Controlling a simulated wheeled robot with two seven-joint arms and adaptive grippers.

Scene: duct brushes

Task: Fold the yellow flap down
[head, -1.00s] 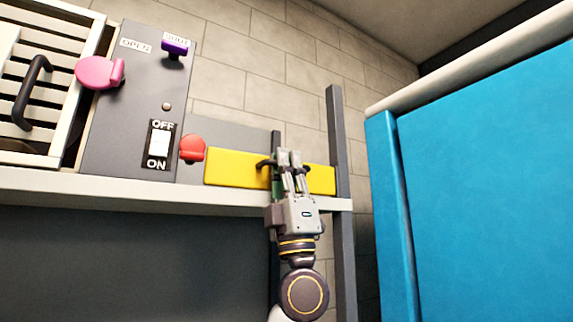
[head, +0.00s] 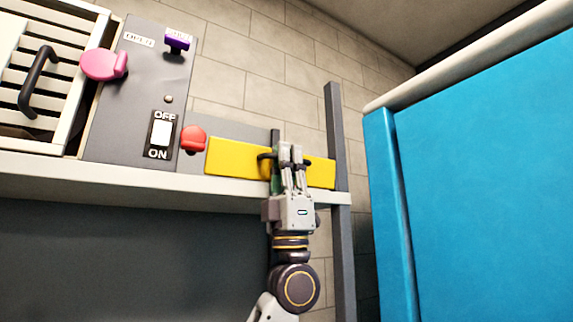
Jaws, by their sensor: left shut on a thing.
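The yellow flap (head: 235,158) is a long flat panel beyond the front edge of the white ledge, right of the red knob. It appears raised, with its broad face toward me. A black handle (head: 265,158) sits on its face. My left gripper (head: 290,152) reaches up from below in front of the flap and is shut on the handle near its middle. The fingers hide part of the handle and flap. My right gripper is not in view.
A white ledge (head: 110,184) runs below the flap. A grey post (head: 337,140) stands just right of it. A red knob (head: 193,138) and a grey switch panel (head: 140,85) are left. A large blue block (head: 490,180) fills the right side.

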